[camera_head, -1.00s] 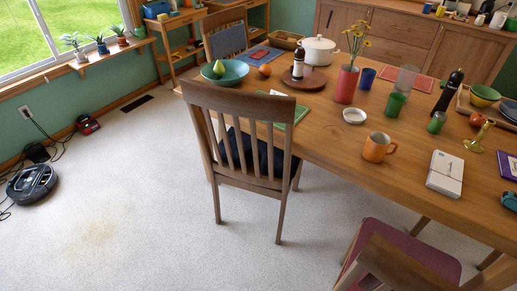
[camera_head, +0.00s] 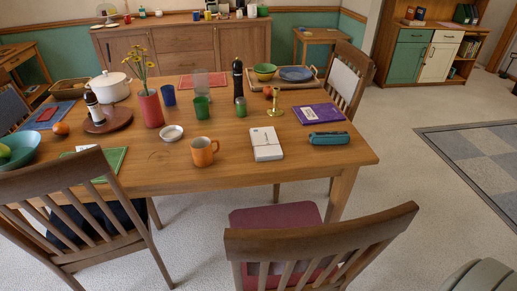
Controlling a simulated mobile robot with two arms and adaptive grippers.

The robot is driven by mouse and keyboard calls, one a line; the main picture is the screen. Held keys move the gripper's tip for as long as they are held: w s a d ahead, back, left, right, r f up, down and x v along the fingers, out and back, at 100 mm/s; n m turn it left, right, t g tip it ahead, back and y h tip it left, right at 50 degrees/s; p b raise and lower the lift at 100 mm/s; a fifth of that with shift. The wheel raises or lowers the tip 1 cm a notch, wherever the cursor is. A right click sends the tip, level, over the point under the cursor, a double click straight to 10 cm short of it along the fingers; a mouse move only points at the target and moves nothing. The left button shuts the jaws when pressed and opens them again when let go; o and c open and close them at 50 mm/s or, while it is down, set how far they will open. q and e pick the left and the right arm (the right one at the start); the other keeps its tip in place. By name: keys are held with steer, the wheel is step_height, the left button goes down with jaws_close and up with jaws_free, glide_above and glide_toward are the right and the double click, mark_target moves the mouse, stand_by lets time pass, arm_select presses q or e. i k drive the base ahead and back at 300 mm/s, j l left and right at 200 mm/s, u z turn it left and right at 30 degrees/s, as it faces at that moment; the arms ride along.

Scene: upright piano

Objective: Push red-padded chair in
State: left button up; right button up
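The red-padded chair (camera_head: 322,246) stands at the near side of the wooden table (camera_head: 330,165), at the bottom centre of the head view. Its wooden slatted back faces me and is turned slightly to the right. Its dark red seat (camera_head: 275,218) shows beyond the back, on the near side of the table edge. The chair's legs are mostly hidden or out of frame. Neither gripper is in view.
A dark-padded wooden chair (camera_head: 82,207) stands left along the near side. Another chair (camera_head: 347,82) is at the table's far right. Carpet is open to the right, with a grey checkered rug (camera_head: 482,150). A grey-green object (camera_head: 484,277), unclear, enters bottom right.

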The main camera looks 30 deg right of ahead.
mark_target(283, 247)
steer(key=z, duration=1.3)
